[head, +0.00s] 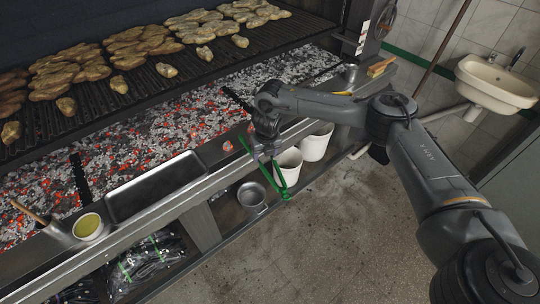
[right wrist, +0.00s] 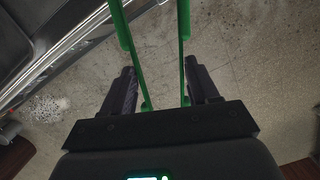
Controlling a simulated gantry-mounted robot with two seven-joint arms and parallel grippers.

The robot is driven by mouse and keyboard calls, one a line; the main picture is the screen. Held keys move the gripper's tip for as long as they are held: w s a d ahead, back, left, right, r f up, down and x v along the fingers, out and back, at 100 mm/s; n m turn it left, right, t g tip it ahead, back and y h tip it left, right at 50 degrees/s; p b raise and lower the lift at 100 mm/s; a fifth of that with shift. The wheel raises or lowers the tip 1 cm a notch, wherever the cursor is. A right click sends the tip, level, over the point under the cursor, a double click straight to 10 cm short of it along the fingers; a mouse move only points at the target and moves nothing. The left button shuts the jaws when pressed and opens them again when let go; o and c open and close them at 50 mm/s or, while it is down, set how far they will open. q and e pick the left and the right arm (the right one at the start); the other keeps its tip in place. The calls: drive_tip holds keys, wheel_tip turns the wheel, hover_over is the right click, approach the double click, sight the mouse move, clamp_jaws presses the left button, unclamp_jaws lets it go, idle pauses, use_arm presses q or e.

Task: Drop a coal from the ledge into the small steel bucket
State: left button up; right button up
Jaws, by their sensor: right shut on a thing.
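My right gripper (head: 266,148) is shut on green tongs (head: 279,178) in front of the grill's ledge. The tongs hang downward, and I see no coal at their lower end. In the right wrist view the two green arms of the tongs (right wrist: 184,50) run between my fingers (right wrist: 160,85); their far ends are out of frame. A small steel bucket (head: 251,197) stands low under the ledge (head: 165,207), left of the tongs. A reddish patch (head: 228,146) shows on the ledge left of my gripper; I cannot tell if it is a coal. My left gripper is not in view.
Red and grey coals (head: 130,140) fill the grill bed behind the ledge. Two white buckets (head: 315,143) stand under it. A steel tray (head: 155,187) and a bowl of yellow liquid (head: 88,227) are at the left. The floor (head: 310,240) in front is clear.

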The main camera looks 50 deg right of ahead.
drive_tip(key=shift+w+d+f+b, duration=0.1)
drive_tip(key=shift+w+d+b, duration=0.3)
drive_tip(key=shift+w, duration=0.3)
drive_tip(key=shift+w+d+b, duration=0.3)
drive_tip(key=shift+w+d, duration=0.1)
drive_tip(key=shift+w, duration=0.25)
drive_tip(key=shift+w+d+f+b, duration=0.1)
drive_tip(key=shift+w+d+b, duration=0.3)
drive_tip(key=shift+w, duration=0.3)
drive_tip(key=shift+r, duration=0.1)
drive_tip(key=shift+w+a+p, duration=0.1)
drive_tip(key=shift+w+p, duration=0.05)
drive_tip(key=shift+p, duration=0.2)
